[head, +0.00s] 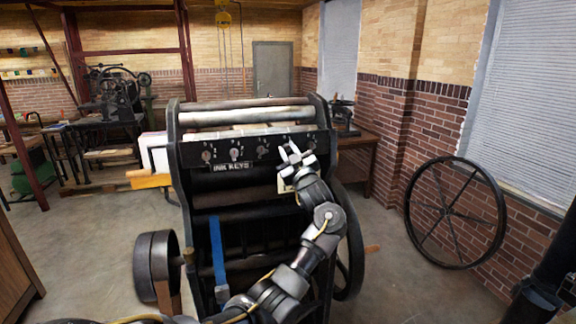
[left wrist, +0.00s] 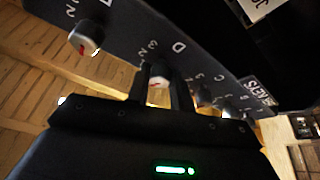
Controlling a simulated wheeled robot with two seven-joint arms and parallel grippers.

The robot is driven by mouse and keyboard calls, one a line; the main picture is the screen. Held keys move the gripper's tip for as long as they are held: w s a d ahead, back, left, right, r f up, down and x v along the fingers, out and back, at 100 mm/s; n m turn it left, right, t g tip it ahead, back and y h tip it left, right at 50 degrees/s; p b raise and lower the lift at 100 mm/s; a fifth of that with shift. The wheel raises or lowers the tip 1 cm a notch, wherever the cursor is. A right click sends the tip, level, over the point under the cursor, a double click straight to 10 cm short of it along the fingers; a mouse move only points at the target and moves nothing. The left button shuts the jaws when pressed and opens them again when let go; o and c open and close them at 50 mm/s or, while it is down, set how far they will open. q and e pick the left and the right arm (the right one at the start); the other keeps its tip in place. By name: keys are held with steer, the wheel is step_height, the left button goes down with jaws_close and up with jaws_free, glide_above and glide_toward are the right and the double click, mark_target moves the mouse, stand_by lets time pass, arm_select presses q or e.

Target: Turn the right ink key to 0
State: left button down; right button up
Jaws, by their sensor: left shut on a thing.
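The ink key panel (head: 222,151) runs across the front of the black press, with several small round keys and the label INK KEYS (head: 231,166). My left gripper (head: 289,150) is at the panel's right part. In the left wrist view its fingers are shut on the sides of a pale key (left wrist: 158,71), which has a red mark and sits by the letter D. Numbers 3 and 2 show beside it; its 0 is not legible. Another key (left wrist: 85,38) with a red mark is free; it is the rightmost key (head: 311,141) in the head view. My right gripper is out of view.
My left arm crosses in front of the press. A blue strap (head: 218,252) hangs on its front. A dark flywheel (head: 349,240) stands at its right side and a drum (head: 152,267) at its lower left. A spoked wheel (head: 455,213) leans on the brick wall.

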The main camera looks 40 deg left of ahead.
arm_select(q)
steer(key=n+g+b, duration=0.1)
steer(key=n+b, duration=0.3)
steer(key=shift+w+f+g, duration=0.1)
steer(key=shift+f+g, duration=0.1)
steer(key=shift+g, duration=0.2)
steer(key=shift+r+n+g+b, duration=0.25)
steer(key=shift+n+g+b, duration=0.15)
steer(key=shift+n+b, duration=0.6)
steer(key=c, duration=1.2)
jaws_free()
steer(key=shift+c, duration=0.2)
steer(key=b+v, duration=0.4)
steer(key=v, duration=0.7)
